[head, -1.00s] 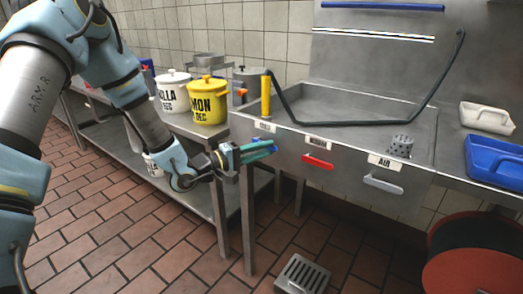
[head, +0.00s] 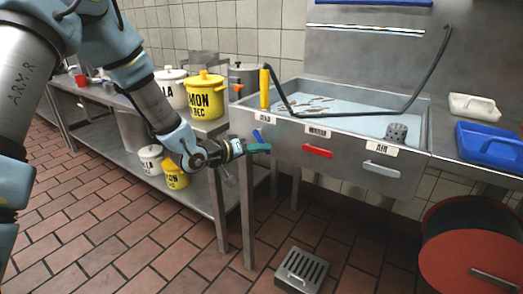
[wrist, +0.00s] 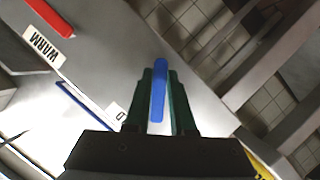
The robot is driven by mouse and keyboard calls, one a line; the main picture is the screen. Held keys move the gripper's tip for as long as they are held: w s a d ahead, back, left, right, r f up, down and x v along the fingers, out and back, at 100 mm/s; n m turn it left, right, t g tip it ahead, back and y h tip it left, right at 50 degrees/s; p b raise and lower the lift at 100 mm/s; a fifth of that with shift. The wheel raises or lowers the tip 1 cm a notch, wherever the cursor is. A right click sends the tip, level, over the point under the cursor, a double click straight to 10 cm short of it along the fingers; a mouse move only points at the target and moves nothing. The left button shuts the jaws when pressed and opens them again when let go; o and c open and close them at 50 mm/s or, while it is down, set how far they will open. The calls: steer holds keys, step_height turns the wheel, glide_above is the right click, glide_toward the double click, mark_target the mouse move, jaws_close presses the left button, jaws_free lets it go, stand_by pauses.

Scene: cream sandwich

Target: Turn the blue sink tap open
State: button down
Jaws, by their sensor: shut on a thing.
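The blue tap handle (head: 258,135) is on the left of the sink's front panel, beneath a small white label. My gripper (head: 259,148) is at this handle, its green fingers pointing right. In the wrist view the blue handle (wrist: 158,90) lies between the two green fingers (wrist: 160,98), which are shut on it. The handle's pivot is hidden. The sink basin (head: 350,122) holds pale blue water with several small brownish pieces in it.
A red handle (head: 317,152) labelled WARM and a grey handle (head: 382,173) labelled AIR are farther right on the panel. A yellow post (head: 265,88) and a dark hose (head: 400,108) are above the sink. A red reel (head: 470,250) stands at lower right.

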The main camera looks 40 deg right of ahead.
steer(key=shift+w+a+f+m+t+y+b, duration=0.2)
steer(key=shift+w+m+t+b, duration=0.3)
steer(key=shift+m+b, duration=0.5)
steer(key=shift+w+a+f+m+t+y+b, duration=0.15)
steer(key=shift+w+m+t+y+b, duration=0.25)
steer(key=shift+m+t+b, duration=0.6)
steer(key=shift+w+a+f+m+t+y+b, duration=0.15)
steer(key=shift+w+m+b, duration=0.45)
steer(key=shift+b, duration=0.75)
steer(key=shift+s+d, duration=0.1)
steer(key=c, duration=0.8)
jaws_free()
steer(key=shift+o, duration=0.2)
